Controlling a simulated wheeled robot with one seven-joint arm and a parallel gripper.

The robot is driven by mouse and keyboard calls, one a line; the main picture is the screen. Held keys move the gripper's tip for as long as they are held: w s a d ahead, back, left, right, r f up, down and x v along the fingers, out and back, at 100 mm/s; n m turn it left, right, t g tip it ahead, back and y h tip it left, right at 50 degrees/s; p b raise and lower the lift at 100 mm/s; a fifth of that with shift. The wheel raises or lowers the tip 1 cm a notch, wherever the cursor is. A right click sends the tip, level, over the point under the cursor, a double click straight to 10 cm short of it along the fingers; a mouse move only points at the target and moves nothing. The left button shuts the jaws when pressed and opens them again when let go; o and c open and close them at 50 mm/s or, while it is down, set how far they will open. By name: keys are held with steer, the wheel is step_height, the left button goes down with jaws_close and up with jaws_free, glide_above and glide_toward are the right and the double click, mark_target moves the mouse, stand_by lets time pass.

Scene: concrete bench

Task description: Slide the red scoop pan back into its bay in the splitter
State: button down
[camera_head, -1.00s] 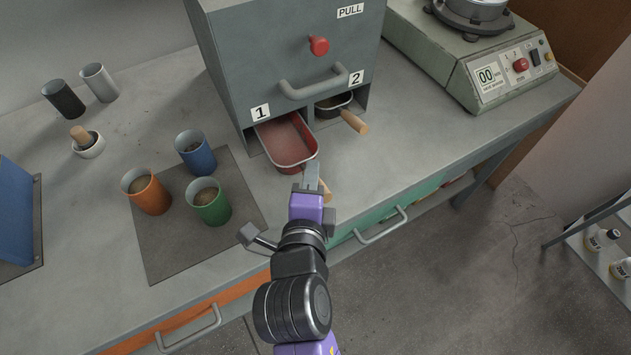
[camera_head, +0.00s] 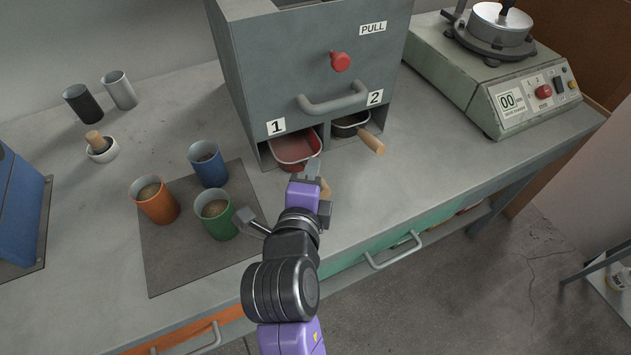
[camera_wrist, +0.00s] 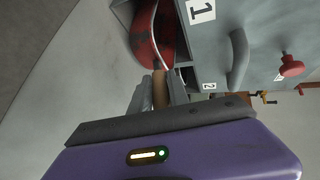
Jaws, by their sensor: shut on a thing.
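The red scoop pan (camera_head: 297,150) sits in bay 1 of the grey splitter (camera_head: 300,70), with its front end still showing at the opening. It also shows in the wrist view (camera_wrist: 152,35), partly inside the bay. My gripper (camera_head: 314,172) is at the pan's front. In the wrist view my gripper (camera_wrist: 160,92) is shut on the pan's wooden handle (camera_wrist: 160,88). The fingers and arm hide part of the handle in the head view. The rear of the pan is hidden inside the bay.
A dark pan with a wooden handle (camera_head: 371,142) sits in bay 2 to the right. Blue (camera_head: 208,165), orange (camera_head: 155,201) and green (camera_head: 215,215) cups stand on a dark mat (camera_head: 170,262) at left. A sieve shaker (camera_head: 500,75) stands at right.

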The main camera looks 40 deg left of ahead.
mark_target(302, 160)
steer(key=shift+w+a+f+b, duration=0.1)
steer(key=shift+w+a+b, duration=0.3)
steer(key=shift+a, duration=0.3)
steer(key=shift+w+a+r+b, duration=0.1)
steer(key=shift+w+a+b, duration=0.15)
steer(key=shift+a+b, duration=0.4)
steer(key=shift+w+a+f+b, duration=0.1)
steer(key=shift+w+a+b, duration=0.25)
steer(key=shift+a, duration=0.45)
steer(key=c, duration=1.2)
jaws_free()
steer(key=shift+o, duration=0.2)
steer(key=shift+s, duration=0.1)
steer(key=v, duration=0.7)
steer(key=shift+s+d, duration=0.15)
steer(key=shift+s, duration=0.1)
